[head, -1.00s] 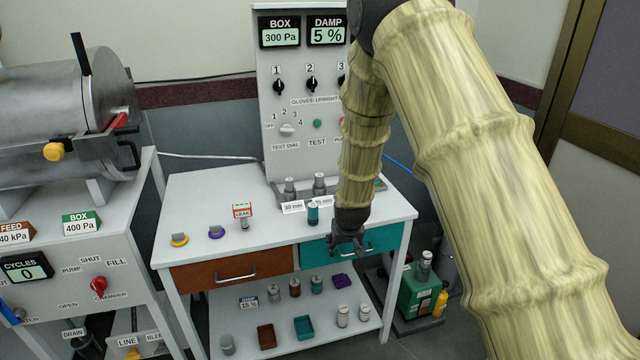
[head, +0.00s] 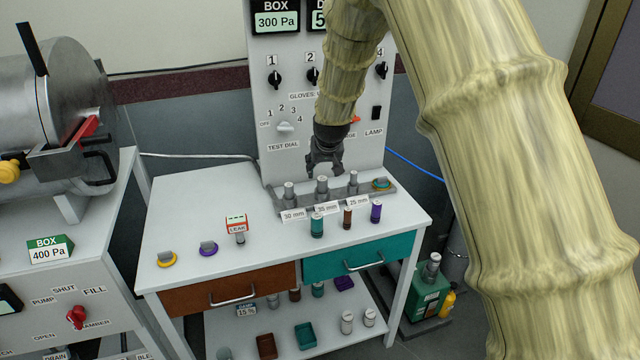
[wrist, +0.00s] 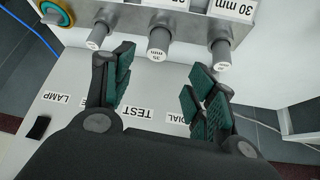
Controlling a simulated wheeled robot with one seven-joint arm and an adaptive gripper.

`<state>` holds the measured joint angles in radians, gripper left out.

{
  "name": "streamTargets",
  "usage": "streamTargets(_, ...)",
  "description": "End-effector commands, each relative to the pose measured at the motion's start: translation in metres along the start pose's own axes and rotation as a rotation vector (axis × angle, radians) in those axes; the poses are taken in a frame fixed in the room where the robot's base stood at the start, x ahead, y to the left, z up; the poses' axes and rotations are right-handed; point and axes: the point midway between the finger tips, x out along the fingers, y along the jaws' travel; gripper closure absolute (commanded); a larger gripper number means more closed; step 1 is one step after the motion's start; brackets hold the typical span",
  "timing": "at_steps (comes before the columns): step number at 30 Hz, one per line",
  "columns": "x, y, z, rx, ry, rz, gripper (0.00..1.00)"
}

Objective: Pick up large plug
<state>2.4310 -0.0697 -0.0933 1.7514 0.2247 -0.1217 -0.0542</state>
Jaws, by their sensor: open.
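Several grey plugs stand upright in a grey rack (head: 335,201) at the back of the white bench. The middle plug (head: 321,186), behind the tag reading 35 mm, looks the widest, so I take it as the large plug. In the wrist view it (wrist: 158,44) shows between and just beyond my open fingers, apart from them. My gripper (head: 323,170) is open and empty, above the middle plug and pointing down; it also shows in the wrist view (wrist: 162,64). The 30 mm plug (wrist: 221,54) and the 25 mm plug (wrist: 98,37) stand on either side.
A teal vial (head: 317,226), a brown vial (head: 347,219) and a purple vial (head: 376,211) stand before the rack. The test panel (head: 300,140) rises right behind. A LEAK sign (head: 237,223) stands left. The bench's left back is clear.

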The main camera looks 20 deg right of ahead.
Motion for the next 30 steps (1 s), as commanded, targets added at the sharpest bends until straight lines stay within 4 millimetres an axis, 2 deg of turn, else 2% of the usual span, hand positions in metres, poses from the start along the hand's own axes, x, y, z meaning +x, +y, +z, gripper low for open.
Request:
streamTargets(6,0.024,0.010,0.001,0.009,-0.002,0.006,0.43)
streamTargets(12,0.044,0.011,0.001,0.010,-0.001,0.007,0.43)
streamTargets(23,0.060,0.009,-0.001,0.008,-0.001,0.006,0.43)
streamTargets(30,0.086,0.007,-0.003,0.007,-0.001,0.005,0.43)
